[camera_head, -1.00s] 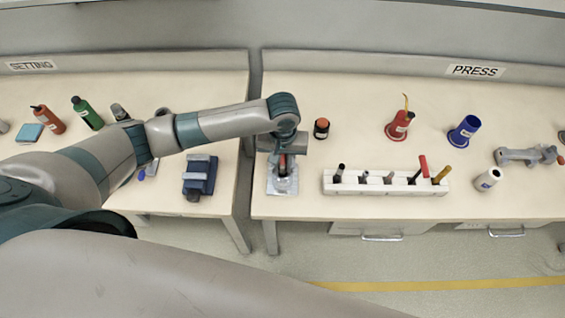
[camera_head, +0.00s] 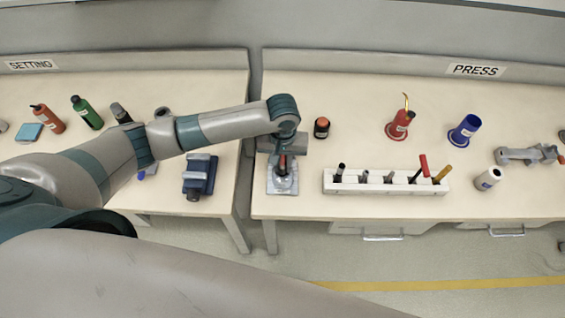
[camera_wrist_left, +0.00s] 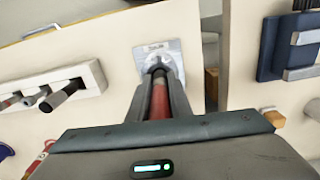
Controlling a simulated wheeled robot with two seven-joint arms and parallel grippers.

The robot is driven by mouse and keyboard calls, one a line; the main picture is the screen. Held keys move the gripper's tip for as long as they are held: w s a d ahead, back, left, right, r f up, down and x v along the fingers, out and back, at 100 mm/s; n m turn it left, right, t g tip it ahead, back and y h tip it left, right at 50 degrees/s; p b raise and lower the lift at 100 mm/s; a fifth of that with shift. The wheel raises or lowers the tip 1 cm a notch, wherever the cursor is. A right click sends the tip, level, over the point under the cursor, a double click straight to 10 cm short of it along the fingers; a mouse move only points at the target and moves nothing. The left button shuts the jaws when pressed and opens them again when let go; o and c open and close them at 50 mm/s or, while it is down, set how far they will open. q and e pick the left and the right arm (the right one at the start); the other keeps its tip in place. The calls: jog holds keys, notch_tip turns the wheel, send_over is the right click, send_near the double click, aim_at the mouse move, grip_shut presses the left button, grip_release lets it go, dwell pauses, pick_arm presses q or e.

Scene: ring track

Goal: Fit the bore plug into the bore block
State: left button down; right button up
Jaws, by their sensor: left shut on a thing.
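My left gripper (camera_head: 283,163) points down at the left end of the press table. It is shut on the bore plug, a reddish cylinder that shows between the fingers in the left wrist view (camera_wrist_left: 159,104). The bore block (camera_head: 284,184), a silver-grey piece on a light plate, stands directly under the gripper. In the left wrist view, the block's plate (camera_wrist_left: 145,52) shows beyond the fingertips. The fingers hide the plug's lower end and most of the bore, so I cannot tell whether the plug is in the bore. My right gripper is not in view.
A white rack (camera_head: 385,183) with several tools stands right of the block. A black-and-orange cylinder (camera_head: 321,128) stands behind it. A red funnel-like holder (camera_head: 399,124) and a blue cup (camera_head: 464,131) stand farther right. A blue vise (camera_head: 200,176) sits on the left table, across a gap.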

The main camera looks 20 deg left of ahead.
pick_arm(q)
jog(key=shift+f, duration=0.9)
jog(key=c, duration=1.5)
grip_release()
jog(key=shift+c, duration=0.2)
jog(key=shift+r+b, duration=0.1)
jog(key=shift+b, duration=0.2)
jog(key=shift+r, duration=0.6)
notch_tip(320, 180, up, 15)
jog(key=b, duration=0.3)
jog(key=shift+f, duration=0.15)
jog(key=shift+r, duration=0.65)
